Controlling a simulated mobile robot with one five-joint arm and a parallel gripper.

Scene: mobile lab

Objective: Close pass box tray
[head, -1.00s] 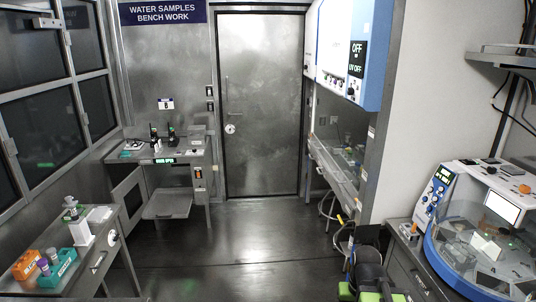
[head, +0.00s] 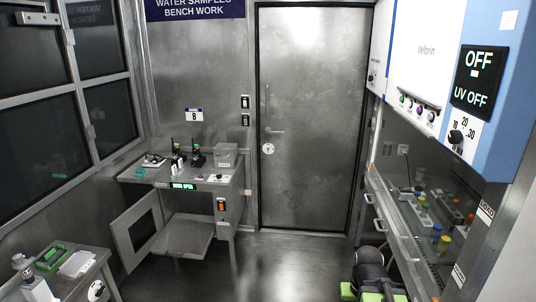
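The pass box stands against the back wall, left of the steel door, and its green display (head: 184,186) reads what looks like DOOR OPEN. Its small windowed door (head: 122,240) is swung open to the left. The pass box tray (head: 186,236) is a flat grey metal shelf and sits extended out of the opening at low height. My gripper (head: 370,293) shows at the bottom edge, right of centre, with green parts and a dark body. It is far from the tray and to its right. Its fingers are partly cut off, so I cannot see whether they are open.
A side bench (head: 85,285) with a green rack stands at the lower left. A hood bench (head: 400,230) with several coloured-cap bottles lines the right side. The floor (head: 285,262) between them is clear up to the closed steel door (head: 310,120).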

